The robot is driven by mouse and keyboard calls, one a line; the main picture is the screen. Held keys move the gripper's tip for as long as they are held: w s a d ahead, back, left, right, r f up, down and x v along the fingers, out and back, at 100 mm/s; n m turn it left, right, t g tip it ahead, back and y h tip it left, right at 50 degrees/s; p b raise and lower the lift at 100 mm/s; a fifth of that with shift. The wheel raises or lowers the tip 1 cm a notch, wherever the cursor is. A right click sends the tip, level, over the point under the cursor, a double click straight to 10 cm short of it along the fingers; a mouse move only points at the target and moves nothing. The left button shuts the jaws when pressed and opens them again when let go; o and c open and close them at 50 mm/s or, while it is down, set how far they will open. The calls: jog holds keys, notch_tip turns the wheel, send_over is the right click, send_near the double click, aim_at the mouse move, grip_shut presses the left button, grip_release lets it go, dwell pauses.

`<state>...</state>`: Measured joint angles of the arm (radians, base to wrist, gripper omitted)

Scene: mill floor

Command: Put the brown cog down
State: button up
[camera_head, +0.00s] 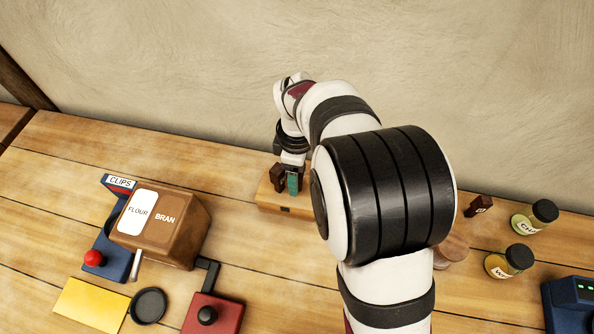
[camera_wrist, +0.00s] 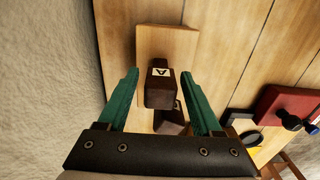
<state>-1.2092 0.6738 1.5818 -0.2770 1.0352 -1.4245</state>
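In the wrist view a dark brown block-shaped piece marked "A" (camera_wrist: 160,88), likely the brown cog, stands upright on a pale wooden block (camera_wrist: 166,40). My gripper (camera_wrist: 160,75) has its two teal fingers on either side of the piece, with a narrow gap showing at each side, so it looks open. A second dark brown part (camera_wrist: 171,122) shows just below the marked piece, partly hidden. In the head view my gripper (camera_head: 292,184) is low over the wooden block (camera_head: 270,201), with a dark brown piece (camera_head: 277,178) beside its finger.
A brown flour and bran box (camera_head: 180,228), blue clips holder (camera_head: 108,262), yellow plate (camera_head: 90,304), black ring (camera_head: 149,305) and red box (camera_head: 212,316) lie to the left. A small marked brown piece (camera_head: 478,209) and two jars (camera_head: 534,217) stand right. The wall (camera_head: 180,70) is close behind.

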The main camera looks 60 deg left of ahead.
notch_tip(320, 180, up, 12)
jog(key=shift+r, duration=0.15)
jog(key=shift+w+d+r, duration=0.1)
jog(key=shift+w+d, duration=0.05)
jog(key=shift+d, duration=0.05)
jog(key=w+d+r+m, duration=0.2)
jog(key=w+d+m, duration=0.2)
jog(key=d+m, duration=0.5)
jog(key=w+d+r+m, duration=0.25)
jog(key=d+m, duration=0.35)
jog(key=d, duration=0.7)
jog(key=s+d+f+m+y, duration=0.1)
jog(key=s+d+f+m, duration=0.1)
jog(key=s+d+m, duration=0.3)
jog(key=s+d+f+m, duration=0.3)
jog(key=s+d+m, duration=0.1)
jog(key=d+m, duration=0.7)
jog(key=shift+s+m+y, duration=0.4)
jog(key=shift+m, duration=0.4)
